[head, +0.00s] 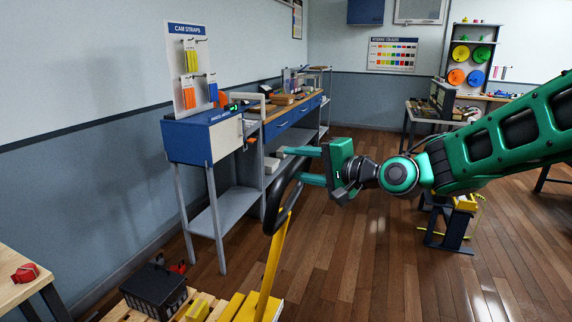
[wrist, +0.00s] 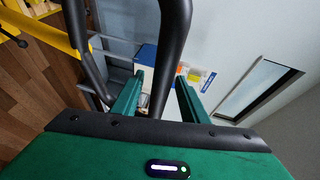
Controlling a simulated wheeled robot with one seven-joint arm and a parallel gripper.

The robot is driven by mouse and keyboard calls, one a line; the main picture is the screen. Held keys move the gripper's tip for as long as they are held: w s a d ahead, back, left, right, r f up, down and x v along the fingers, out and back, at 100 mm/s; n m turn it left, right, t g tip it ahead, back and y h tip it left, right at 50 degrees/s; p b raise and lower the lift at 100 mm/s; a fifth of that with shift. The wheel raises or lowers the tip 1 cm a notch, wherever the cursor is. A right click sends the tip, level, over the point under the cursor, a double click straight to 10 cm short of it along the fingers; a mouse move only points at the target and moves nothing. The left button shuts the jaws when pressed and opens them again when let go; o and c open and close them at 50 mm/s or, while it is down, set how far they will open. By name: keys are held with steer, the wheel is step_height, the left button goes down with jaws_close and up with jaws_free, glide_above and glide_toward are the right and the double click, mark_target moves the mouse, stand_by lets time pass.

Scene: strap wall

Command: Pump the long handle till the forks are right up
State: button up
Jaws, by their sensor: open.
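The long handle has a yellow shaft (head: 270,268) that rises from the bottom of the head view, tilted, to a black loop grip (head: 275,208). My gripper (head: 294,165) is open at the upper part of the loop, its green fingers pointing left. In the wrist view one black bar of the loop (wrist: 171,62) runs through the gap between my open fingers (wrist: 160,98). The other bar passes left of them. I cannot tell whether the fingers touch the bar. Yellow parts (head: 233,306) show low beside the shaft; the forks' height cannot be told.
A black crate (head: 155,291) sits on a wooden pallet at the bottom left. A blue and white strap bench (head: 202,141) stands along the left wall. A wooden table (head: 12,272) with a red item is at the left edge. The wooden floor to the right is mostly clear.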

steer(key=shift+x, duration=2)
steer(key=shift+f, duration=0.1)
jaws_close()
